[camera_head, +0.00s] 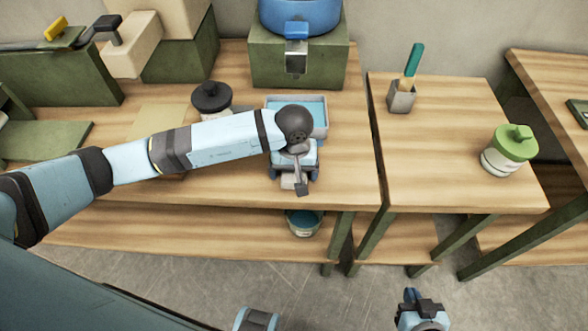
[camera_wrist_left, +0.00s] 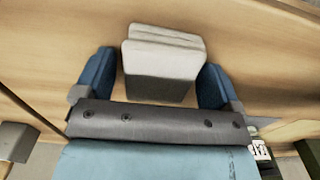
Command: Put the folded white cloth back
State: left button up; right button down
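The folded white cloth (camera_head: 291,183) lies on the wooden table near its front edge, partly hidden by my left gripper. In the left wrist view the cloth (camera_wrist_left: 163,58) is a thick pale folded block between the two blue fingers. My left gripper (camera_head: 294,178) points down over it. Its fingers (camera_wrist_left: 155,80) are apart, one on each side of the cloth, with narrow gaps showing. My right gripper (camera_head: 420,312) is at the bottom of the head view, away from the tables; its fingers are too unclear to judge.
A blue-lined tray (camera_head: 318,104) sits just behind my left gripper, before a green box (camera_head: 268,62). A black-lidded jar (camera_head: 211,97) stands to the left. A brush cup (camera_head: 402,97) and green-lidded jar (camera_head: 503,155) stand on the right table. A can (camera_head: 304,222) is on the lower shelf.

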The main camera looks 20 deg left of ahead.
pick_arm(q)
jog(key=shift+r, duration=0.1)
jog(key=shift+r+p, duration=0.25)
jog(key=shift+p, duration=0.2)
notch_tip(320, 180, up, 12)
jog(key=b, duration=0.2)
jog(key=shift+f, duration=0.15)
